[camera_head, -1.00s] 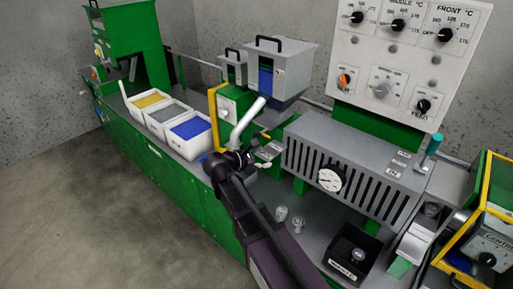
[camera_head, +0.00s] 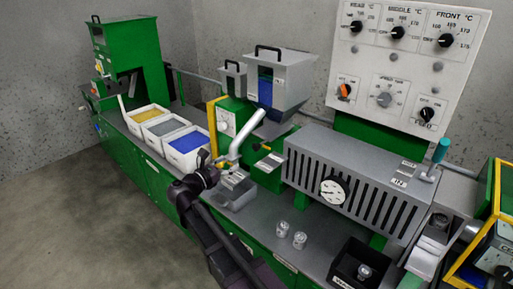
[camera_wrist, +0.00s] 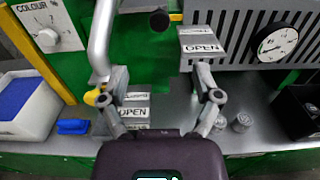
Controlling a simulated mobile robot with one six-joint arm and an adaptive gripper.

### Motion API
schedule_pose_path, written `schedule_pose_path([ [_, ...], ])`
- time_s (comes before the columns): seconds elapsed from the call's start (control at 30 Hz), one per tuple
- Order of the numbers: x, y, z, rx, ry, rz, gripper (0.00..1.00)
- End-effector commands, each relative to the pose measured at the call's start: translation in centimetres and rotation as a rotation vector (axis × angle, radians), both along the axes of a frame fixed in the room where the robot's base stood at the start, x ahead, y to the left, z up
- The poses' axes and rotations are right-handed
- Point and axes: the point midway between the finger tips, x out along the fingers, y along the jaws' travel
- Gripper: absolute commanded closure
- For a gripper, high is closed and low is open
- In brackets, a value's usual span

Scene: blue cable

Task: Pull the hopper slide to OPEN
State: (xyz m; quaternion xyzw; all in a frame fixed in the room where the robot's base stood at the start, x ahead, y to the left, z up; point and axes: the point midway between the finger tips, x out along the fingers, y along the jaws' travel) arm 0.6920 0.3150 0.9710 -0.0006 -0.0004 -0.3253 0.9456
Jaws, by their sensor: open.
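The hopper (camera_head: 279,79) is a grey box with a blue window and a black handle. Below it, a short rod with a dark knob (camera_head: 258,147) sticks out beside a green block with label plates (camera_head: 271,160). In the wrist view the black knob (camera_wrist: 159,20) is beyond my fingers, near the top, left of a plate reading OPEN (camera_wrist: 203,47). In the head view my gripper (camera_head: 213,160) is left of the knob.
A bent pale pipe (camera_head: 247,132) stands between my gripper and the knob in the head view. Bins (camera_head: 185,147) are behind left.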

Motion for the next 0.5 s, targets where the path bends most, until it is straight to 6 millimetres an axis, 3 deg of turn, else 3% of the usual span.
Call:
schedule_pose_path([
  [0.5, 4.1, -3.1, 0.0, 0.001, 0.0, -0.001, 0.19],
])
